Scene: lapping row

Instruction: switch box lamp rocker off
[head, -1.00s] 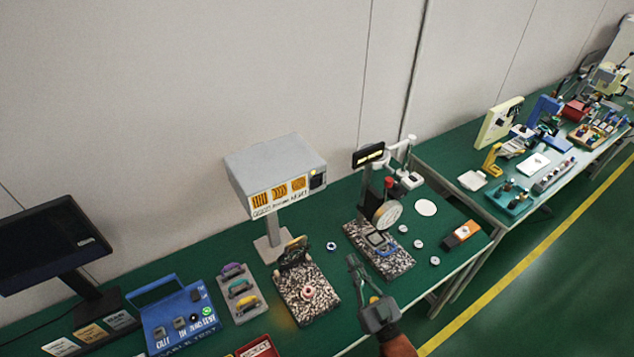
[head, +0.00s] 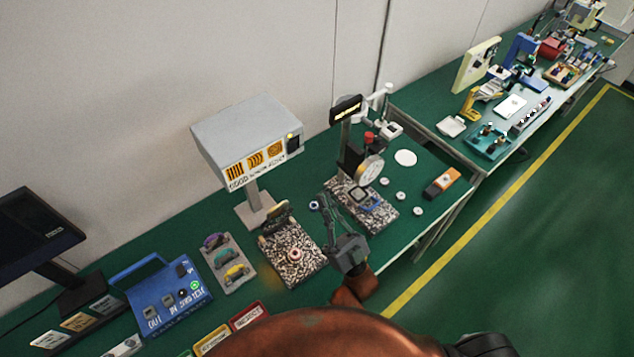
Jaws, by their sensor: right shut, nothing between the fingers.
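The box lamp (head: 245,140) is a grey box on a grey post and foot, standing at the back of the green bench, left of the picture's middle. Its front has orange patterned panels. At the right end of that front is a dark rocker switch (head: 294,146) with a small lit yellow spot at its top. The rocker's tilt is too small to tell. My right gripper (head: 328,204) is shut and empty, below and to the right of the box lamp, apart from it, over the bench between two speckled plates. My left gripper is out of view.
A speckled plate with a pink ring (head: 296,255) lies left of my right gripper. A dial gauge stand (head: 368,171) on another speckled base is close on its right. A blue tester (head: 165,300) and a dark monitor (head: 38,235) stand at left.

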